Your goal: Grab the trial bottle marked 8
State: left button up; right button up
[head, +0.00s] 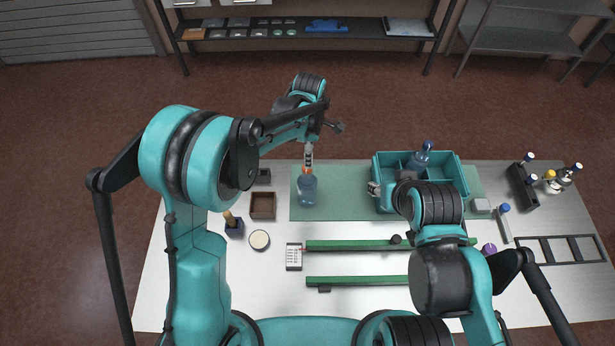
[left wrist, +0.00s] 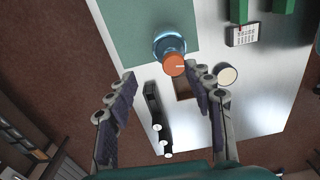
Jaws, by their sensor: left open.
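A clear bluish bottle (head: 307,190) with an orange cap stands upright on the green mat (head: 340,205). In the left wrist view the bottle (left wrist: 168,44) shows its orange cap towards the camera. I cannot read a number on it. My left gripper (left wrist: 160,76) is open, with the cap ahead of and between its fingertips; nothing is held. A second bottle with a blue cap (head: 420,158) is in the teal divided box (head: 452,160); its marking is not readable. My right gripper (head: 375,189) is at the box's left side, mostly hidden by its arm.
A brown open box (head: 263,206), a round white-topped jar (head: 259,240) and a small holder (head: 234,226) stand left of the mat. Green rails (head: 350,245) lie in front. A black rack (head: 522,187) with small bottles stands at the right.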

aim_at(307, 170)
pick_arm(q)
jog(key=s+f, duration=0.1)
jog(key=f, duration=0.1)
jog(key=s+f, duration=0.1)
jog(key=shift+s+a+f, duration=0.25)
jog(key=shift+s+f, duration=0.05)
jog(key=f, duration=0.1)
jog(key=w+f, duration=0.1)
jog(key=f, duration=0.1)
jog(key=shift+f+p, duration=0.1)
jog(key=shift+p, duration=0.25)
jog(key=shift+s, duration=0.3)
jog(key=shift+c, duration=1.1)
grip_shut()
pick_arm(e)
jog(key=shift+s+r, duration=0.5)
jog(key=shift+s, duration=0.15)
